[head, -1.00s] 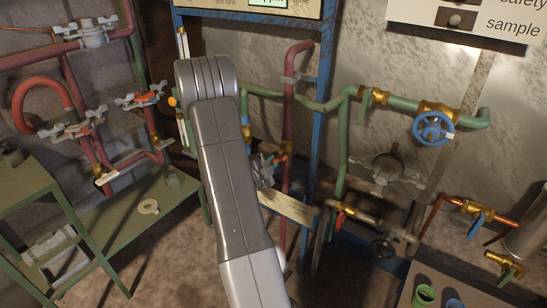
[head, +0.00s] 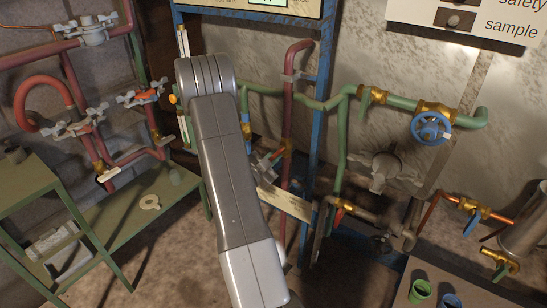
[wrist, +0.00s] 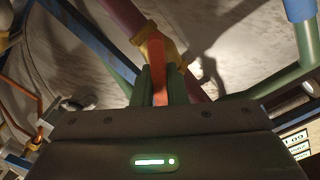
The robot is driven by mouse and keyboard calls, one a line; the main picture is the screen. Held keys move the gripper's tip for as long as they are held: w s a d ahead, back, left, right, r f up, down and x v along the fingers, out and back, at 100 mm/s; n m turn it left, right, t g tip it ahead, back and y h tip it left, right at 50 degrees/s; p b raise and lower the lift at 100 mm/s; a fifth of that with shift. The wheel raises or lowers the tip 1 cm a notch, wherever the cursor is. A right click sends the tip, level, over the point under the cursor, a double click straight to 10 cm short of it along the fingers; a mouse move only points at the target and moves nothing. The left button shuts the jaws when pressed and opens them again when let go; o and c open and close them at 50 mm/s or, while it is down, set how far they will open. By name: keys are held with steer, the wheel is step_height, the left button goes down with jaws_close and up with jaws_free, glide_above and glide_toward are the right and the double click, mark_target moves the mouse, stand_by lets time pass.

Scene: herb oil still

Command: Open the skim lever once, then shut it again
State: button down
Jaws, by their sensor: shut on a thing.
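My gripper (wrist: 161,74) is shut on an orange-red lever handle (wrist: 160,88) in the wrist view, one dark green finger on each side of it. The handle runs up to a brass valve body (wrist: 151,47) on a dark red pipe (wrist: 122,18). In the head view my gripper (head: 272,160) is beside the dark red standing pipe (head: 289,100), just right of my arm. The handle is small there and partly hidden by the gripper. No label naming this lever is readable.
Green pipes with a blue handwheel (head: 431,128) run along the wall to the right. Another red-handled valve (head: 341,211) is low right of the gripper. A green bench (head: 110,225) is at the left.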

steer(key=shift+w+f+m+b, duration=0.15)
steer(key=shift+m+b, duration=0.45)
steer(key=shift+b, duration=0.5)
steer(key=m+b, duration=0.7)
steer(key=b, duration=0.4)
steer(key=shift+d, duration=0.1)
steer(key=m+b, duration=0.3)
steer(key=b, duration=0.2)
steer(key=shift+r+m+b, duration=0.3)
steer(key=shift+r+m, duration=0.15)
steer(key=shift+m, duration=0.05)
steer(key=c, duration=1.1)
jaws_free()
steer(key=shift+s, duration=0.2)
steer(key=shift+f, duration=0.25)
steer(key=shift+w+f, duration=0.2)
steer(key=shift+w, duration=0.05)
steer(key=shift+r, duration=0.1)
